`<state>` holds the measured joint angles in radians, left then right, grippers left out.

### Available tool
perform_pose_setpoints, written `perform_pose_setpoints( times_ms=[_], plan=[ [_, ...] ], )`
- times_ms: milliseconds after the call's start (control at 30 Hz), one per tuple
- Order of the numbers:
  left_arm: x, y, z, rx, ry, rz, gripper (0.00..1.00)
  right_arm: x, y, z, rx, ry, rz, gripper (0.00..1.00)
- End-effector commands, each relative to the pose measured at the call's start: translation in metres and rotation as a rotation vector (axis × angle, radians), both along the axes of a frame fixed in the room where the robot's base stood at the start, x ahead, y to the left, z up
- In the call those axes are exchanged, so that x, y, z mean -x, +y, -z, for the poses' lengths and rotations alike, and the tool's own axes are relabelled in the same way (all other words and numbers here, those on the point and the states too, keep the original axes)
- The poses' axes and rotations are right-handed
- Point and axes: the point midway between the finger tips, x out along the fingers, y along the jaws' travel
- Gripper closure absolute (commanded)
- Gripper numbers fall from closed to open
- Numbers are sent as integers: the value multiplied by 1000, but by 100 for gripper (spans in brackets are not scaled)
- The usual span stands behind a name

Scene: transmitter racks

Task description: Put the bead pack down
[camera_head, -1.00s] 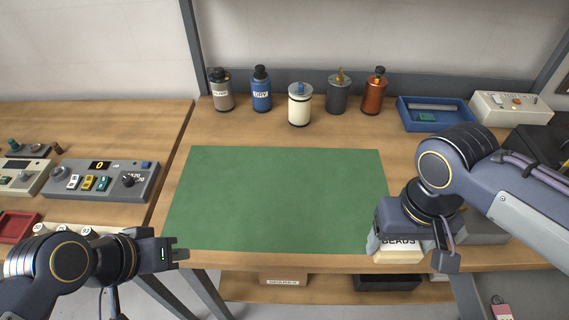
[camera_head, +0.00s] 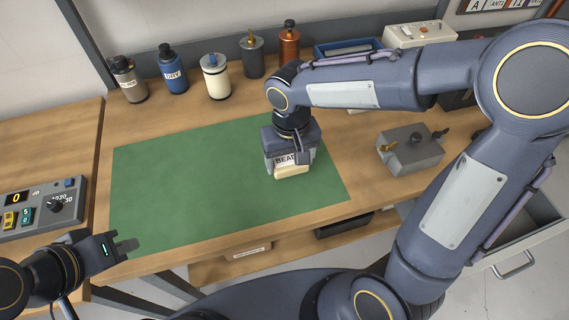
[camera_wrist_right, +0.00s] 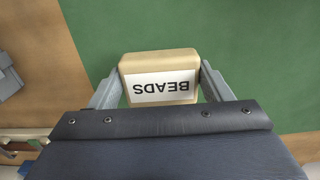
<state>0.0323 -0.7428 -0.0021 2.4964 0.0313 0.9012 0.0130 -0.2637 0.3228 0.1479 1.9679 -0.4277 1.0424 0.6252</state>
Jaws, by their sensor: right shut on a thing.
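The bead pack (camera_head: 291,172) is a cream block with a white label reading BEADS. My right gripper (camera_head: 288,163) is shut on it, over the right part of the green mat (camera_head: 180,190). In the right wrist view the pack (camera_wrist_right: 160,64) sits between the two grey fingers of the gripper (camera_wrist_right: 160,85), label showing, with the mat beyond it. I cannot tell whether the pack touches the mat. My left gripper (camera_head: 128,245) is empty, with its fingers near the table's front left edge; its opening is too small to judge.
Several canisters, among them a blue one (camera_head: 172,70) and a white one (camera_head: 216,76), stand along the back. A blue tray (camera_head: 345,47) and a white box (camera_head: 418,34) are at the back right. A grey metal box (camera_head: 411,150) stands right of the mat. The mat's left and middle are clear.

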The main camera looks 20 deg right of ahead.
Motion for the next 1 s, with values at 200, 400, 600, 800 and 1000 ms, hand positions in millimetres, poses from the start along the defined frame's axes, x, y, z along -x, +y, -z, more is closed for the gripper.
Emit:
perform_pose_setpoints(
  times_ms=[200, 400, 600, 800, 1000],
  plan=[
    [0, 0, -2, 0, 0, 0, 100, -13, 5, 16, 0, 0, 2, 52],
    [0, 0, -2, 0, 0, 0, 100, -15, 7, 44, 2, 3, 2, 52],
    [0, 0, -2, 0, 0, 0, 100, -16, 7, 51, 0, -2, 1, 52],
    [0, 0, 0, 0, 0, 0, 100, -16, 7, 53, 0, -2, 1, 52],
    [0, 0, 1, 0, 0, 0, 100, -16, 7, 54, 0, -1, 1, 12]
  ],
)
